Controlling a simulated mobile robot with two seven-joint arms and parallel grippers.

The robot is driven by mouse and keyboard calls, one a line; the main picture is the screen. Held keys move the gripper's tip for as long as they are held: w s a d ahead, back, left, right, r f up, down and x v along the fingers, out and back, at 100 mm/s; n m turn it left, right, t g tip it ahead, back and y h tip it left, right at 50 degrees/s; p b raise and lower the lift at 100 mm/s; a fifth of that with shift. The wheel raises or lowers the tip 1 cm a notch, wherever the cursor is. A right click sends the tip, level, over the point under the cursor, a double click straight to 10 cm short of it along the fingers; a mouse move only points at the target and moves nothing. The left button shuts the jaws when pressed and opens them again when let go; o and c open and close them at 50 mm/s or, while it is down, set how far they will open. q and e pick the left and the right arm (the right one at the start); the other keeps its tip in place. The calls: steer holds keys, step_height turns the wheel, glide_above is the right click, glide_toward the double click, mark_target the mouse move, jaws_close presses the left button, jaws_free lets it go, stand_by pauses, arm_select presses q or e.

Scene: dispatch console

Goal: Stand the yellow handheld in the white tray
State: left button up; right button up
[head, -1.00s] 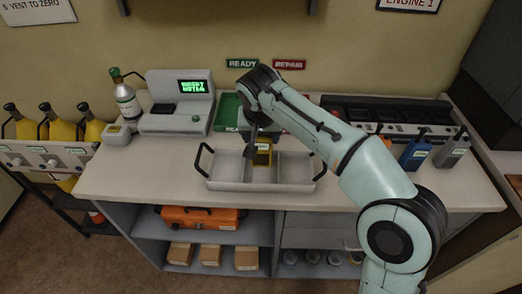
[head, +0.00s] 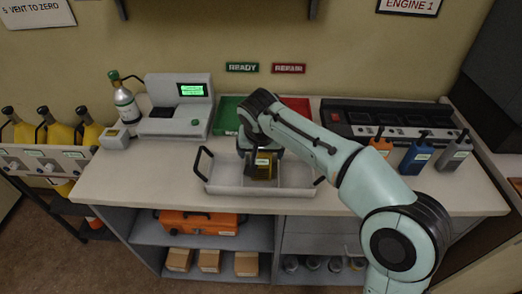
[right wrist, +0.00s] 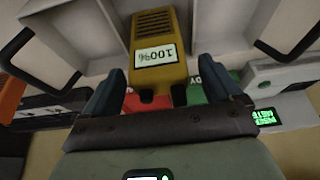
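The yellow handheld (head: 265,171) is upright in the middle compartment of the white tray (head: 228,187); I cannot tell from the head view whether its base touches the tray floor. In the right wrist view the handheld (right wrist: 160,45) shows its 100% label, with the tray (right wrist: 90,30) behind it. My right gripper (head: 263,158) is at the handheld's top. In the right wrist view its two fingers (right wrist: 160,82) stand on either side of the handheld, with small gaps showing, so it looks open. My left gripper is not in view.
The tray has black handles (head: 201,163) at both ends. Behind it are a green bin (head: 227,112) and a red bin (head: 297,106). Orange (head: 381,146), blue (head: 416,156) and grey (head: 454,152) handhelds stand at right by a black charger (head: 375,115). The counter's left front is clear.

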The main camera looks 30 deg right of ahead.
steer(key=p+v, duration=0.2)
steer(key=v, duration=1)
steer(key=shift+r, duration=0.25)
steer(key=shift+w+f, duration=0.1)
